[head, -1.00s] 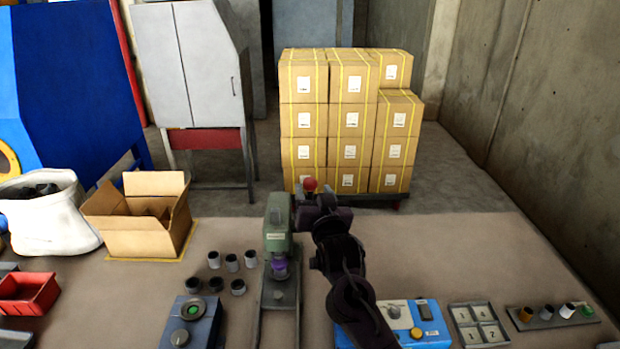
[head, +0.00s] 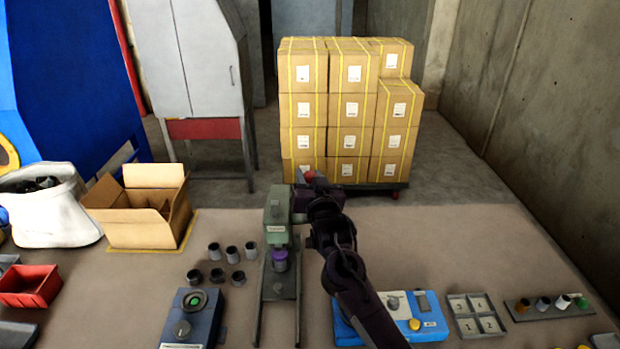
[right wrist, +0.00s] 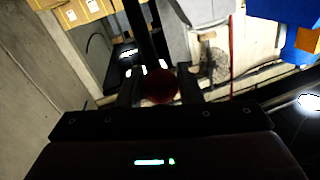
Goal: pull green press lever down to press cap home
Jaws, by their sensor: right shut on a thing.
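The green press (head: 277,212) stands upright on its grey base in the middle of the table. A purple cap (head: 280,255) sits on a grey container under the press head. The press lever ends in a red ball knob (head: 309,176), level with the press top and to its right. My right gripper (head: 304,184) is at the knob, and its arm hides much of the lever. In the right wrist view the red knob (right wrist: 160,86) is held between the two fingers of my right gripper (right wrist: 159,90). My left gripper is not in view.
Several small cups (head: 232,254) stand left of the press, behind a blue box with a green button (head: 190,318). An open carton (head: 145,225) stands at the left.

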